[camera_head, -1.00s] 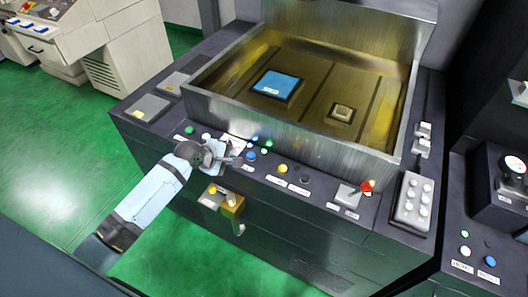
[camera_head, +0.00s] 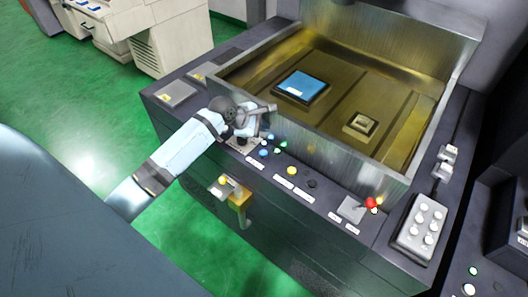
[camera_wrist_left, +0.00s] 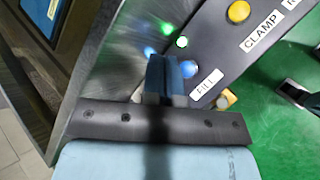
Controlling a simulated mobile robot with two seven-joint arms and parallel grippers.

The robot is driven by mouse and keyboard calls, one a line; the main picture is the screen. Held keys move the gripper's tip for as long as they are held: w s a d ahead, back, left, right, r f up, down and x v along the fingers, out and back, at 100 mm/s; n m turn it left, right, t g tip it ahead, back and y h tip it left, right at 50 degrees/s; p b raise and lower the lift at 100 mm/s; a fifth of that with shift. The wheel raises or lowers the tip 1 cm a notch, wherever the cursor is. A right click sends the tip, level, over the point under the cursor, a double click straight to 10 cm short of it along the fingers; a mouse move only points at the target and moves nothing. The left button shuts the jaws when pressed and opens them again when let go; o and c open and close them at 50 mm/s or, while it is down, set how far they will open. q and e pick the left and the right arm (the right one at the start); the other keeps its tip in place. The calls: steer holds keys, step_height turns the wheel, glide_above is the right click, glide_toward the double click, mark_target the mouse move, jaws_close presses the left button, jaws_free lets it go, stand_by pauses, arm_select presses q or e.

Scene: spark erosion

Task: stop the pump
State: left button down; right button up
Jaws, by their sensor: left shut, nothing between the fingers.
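My left gripper (camera_head: 264,116) is over the left part of the machine's sloping front panel (camera_head: 335,200), close to the tank's front wall. Its fingers (camera_wrist_left: 165,78) are shut with nothing between them. A label reads FILL (camera_wrist_left: 206,84); another reads CLAMP (camera_wrist_left: 262,32) by a yellow button (camera_wrist_left: 239,11). I cannot read a pump label. The gripper hides the panel's left controls in the head view. My right gripper is not in view.
The metal tank wall (camera_head: 340,150) rises behind the buttons. Inside the tank are a blue block (camera_head: 301,85) and a small pale block (camera_head: 361,124). A red-tipped lever (camera_head: 371,203) and a keypad (camera_head: 422,225) stand at right. A yellow fitting (camera_head: 240,197) sticks out below the panel.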

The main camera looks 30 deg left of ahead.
mark_target(263, 153)
arm_select(q)
steer(key=shift+d+f+b, duration=0.1)
steer(key=shift+f+b, duration=0.3)
steer(key=shift+f, duration=4)
steer(key=shift+f, duration=0.15)
steer(key=shift+f+p, duration=0.3)
steer(key=shift+f, duration=0.45)
steer(key=shift+r, duration=0.85)
steer(key=shift+r, duration=2.55)
